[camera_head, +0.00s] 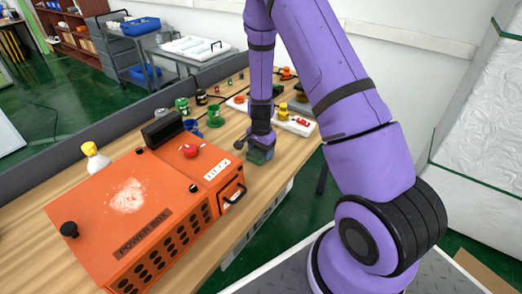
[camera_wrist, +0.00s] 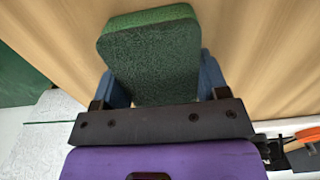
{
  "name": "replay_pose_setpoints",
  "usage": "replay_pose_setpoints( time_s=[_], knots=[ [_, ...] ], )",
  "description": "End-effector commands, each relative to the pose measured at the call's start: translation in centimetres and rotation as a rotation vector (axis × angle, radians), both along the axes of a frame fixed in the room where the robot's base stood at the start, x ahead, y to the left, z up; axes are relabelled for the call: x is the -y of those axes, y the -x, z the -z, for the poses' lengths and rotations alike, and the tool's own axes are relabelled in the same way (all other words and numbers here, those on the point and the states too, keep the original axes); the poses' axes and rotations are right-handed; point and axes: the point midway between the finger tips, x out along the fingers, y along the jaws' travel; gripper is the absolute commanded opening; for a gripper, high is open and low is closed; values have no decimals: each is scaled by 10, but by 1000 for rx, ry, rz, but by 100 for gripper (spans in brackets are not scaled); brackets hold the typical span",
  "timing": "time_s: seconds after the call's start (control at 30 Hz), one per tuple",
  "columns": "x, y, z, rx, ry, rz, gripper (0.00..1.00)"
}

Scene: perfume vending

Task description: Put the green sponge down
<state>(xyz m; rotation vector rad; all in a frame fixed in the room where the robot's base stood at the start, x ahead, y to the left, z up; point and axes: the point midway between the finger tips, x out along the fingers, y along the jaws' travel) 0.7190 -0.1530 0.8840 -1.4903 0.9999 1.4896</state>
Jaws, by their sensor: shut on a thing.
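The green sponge (camera_wrist: 150,60) is a dark green block with rounded corners, seen large in the wrist view. My gripper (camera_wrist: 160,85) has its blue fingers on either side of the sponge and is shut on it. In the head view the sponge (camera_head: 259,156) shows small and partly hidden under my gripper (camera_head: 261,146), low over the wooden table (camera_head: 285,165) to the right of the orange box. I cannot tell whether the sponge touches the table.
The orange power box (camera_head: 130,215) with a red button and a front handle stands left of my gripper. A green cup (camera_head: 215,116) and several small jars stand behind it. A white tray with red and yellow parts (camera_head: 297,123) lies to the right. Bare wood lies around the sponge.

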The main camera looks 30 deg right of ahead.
Motion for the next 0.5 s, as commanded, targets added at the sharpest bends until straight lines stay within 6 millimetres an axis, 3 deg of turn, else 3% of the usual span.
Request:
replay_pose_setpoints(
  time_s=[0.03, 0.1, 0.13, 0.5],
  knots=[
    [0, 0, 0, 0, 0, 0, 74],
    [0, 0, 0, 0, 0, 0, 90],
    [0, 0, 0, 0, 0, 0, 93],
    [0, -1, -6, 2, 0, 0, 93]
  ],
)
